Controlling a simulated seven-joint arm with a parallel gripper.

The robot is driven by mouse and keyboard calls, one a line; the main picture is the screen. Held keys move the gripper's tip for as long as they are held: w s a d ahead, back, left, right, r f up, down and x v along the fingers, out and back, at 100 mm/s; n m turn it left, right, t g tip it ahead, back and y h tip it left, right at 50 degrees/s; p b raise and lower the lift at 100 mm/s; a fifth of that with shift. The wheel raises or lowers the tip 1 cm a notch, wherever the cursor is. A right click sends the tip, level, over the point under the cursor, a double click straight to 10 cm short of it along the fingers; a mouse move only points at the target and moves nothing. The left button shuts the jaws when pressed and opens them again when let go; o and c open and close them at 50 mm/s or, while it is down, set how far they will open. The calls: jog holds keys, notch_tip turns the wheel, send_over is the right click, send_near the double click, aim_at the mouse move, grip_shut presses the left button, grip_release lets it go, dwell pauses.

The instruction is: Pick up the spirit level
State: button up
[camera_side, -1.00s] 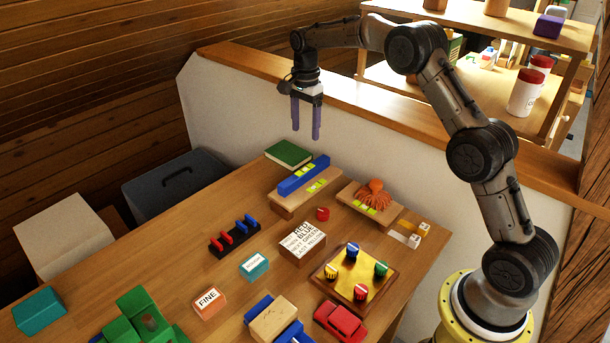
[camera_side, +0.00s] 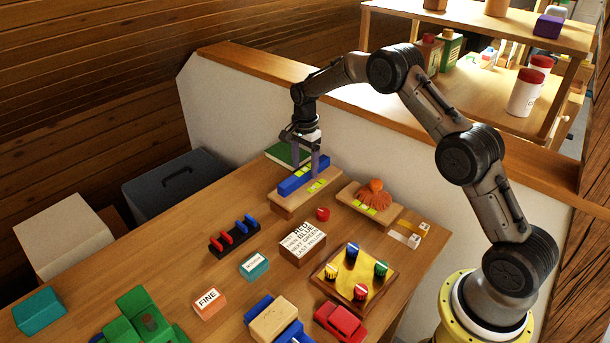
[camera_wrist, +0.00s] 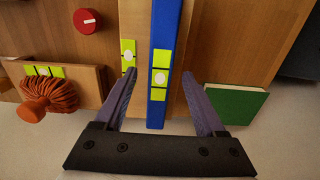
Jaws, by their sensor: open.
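The spirit level is a long blue bar (camera_side: 296,182) with yellow-green vials, lying on a wooden block (camera_side: 288,207) near the back of the table. In the wrist view the blue spirit level (camera_wrist: 158,105) runs up the picture between the fingers. My gripper (camera_side: 306,170) is open and has come down over the level in the side view. In the wrist view my gripper (camera_wrist: 160,78) has one finger on each side of the level, with gaps between. No contact with the level shows.
A green book (camera_wrist: 230,103) lies close to the right finger in the wrist view. An orange coil (camera_side: 374,196) on a wooden block and a red knob (camera_side: 322,214) are nearby.

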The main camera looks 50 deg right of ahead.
jog(key=shift+f, duration=0.6)
grip_shut()
